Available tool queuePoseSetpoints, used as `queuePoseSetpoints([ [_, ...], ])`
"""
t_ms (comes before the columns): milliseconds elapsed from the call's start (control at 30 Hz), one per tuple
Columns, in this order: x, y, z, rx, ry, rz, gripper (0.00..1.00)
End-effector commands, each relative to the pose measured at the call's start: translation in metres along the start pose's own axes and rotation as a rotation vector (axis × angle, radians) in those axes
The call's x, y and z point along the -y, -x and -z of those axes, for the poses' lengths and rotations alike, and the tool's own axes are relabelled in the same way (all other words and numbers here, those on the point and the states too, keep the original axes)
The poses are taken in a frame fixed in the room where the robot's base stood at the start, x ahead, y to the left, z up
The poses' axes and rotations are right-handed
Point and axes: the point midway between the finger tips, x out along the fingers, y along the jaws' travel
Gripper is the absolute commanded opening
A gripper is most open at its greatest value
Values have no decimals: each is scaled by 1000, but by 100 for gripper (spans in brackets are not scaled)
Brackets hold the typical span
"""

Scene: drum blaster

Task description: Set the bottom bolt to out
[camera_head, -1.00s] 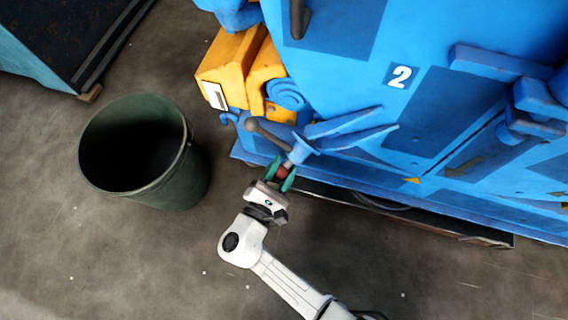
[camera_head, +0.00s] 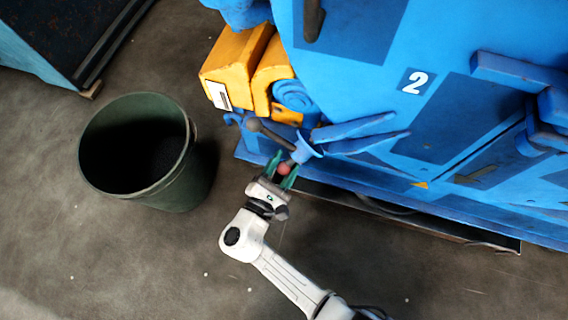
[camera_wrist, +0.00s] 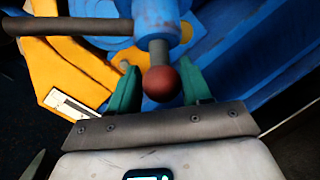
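The bottom bolt (camera_head: 291,160) ends in a round red knob (camera_head: 284,168) and sticks out of a blue flared socket at the machine's lower left corner. In the wrist view the red knob (camera_wrist: 162,84) sits on a grey shaft that runs up into a blue collar. The far side of the knob is hidden.
A grey rod handle (camera_head: 265,131) stands close beside the bolt; it also crosses the top left of the wrist view. Yellow blocks (camera_head: 235,72) and the blue machine (camera_head: 375,100) lie beyond. A dark green bin (camera_head: 165,185) stands left. The floor below is open.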

Motion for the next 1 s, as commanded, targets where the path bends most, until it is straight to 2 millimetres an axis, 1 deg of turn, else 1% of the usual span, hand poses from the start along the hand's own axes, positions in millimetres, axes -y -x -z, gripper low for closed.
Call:
queuePoseSetpoints([
  [33,0,0,0,1,0,0,53],
  [133,0,0,0,2,1,1,63],
  [167,1,0,0,2,1,1,64],
  [367,1,0,-1,3,1,2,64],
  [467,0,4,-1,2,1,0,64],
  [567,-1,15,-1,1,1,-1,64],
  [667,-1,33,-2,0,1,-3,64],
  [800,-2,61,-2,0,2,-4,64],
  [1000,-1,93,0,1,1,-2,64],
])
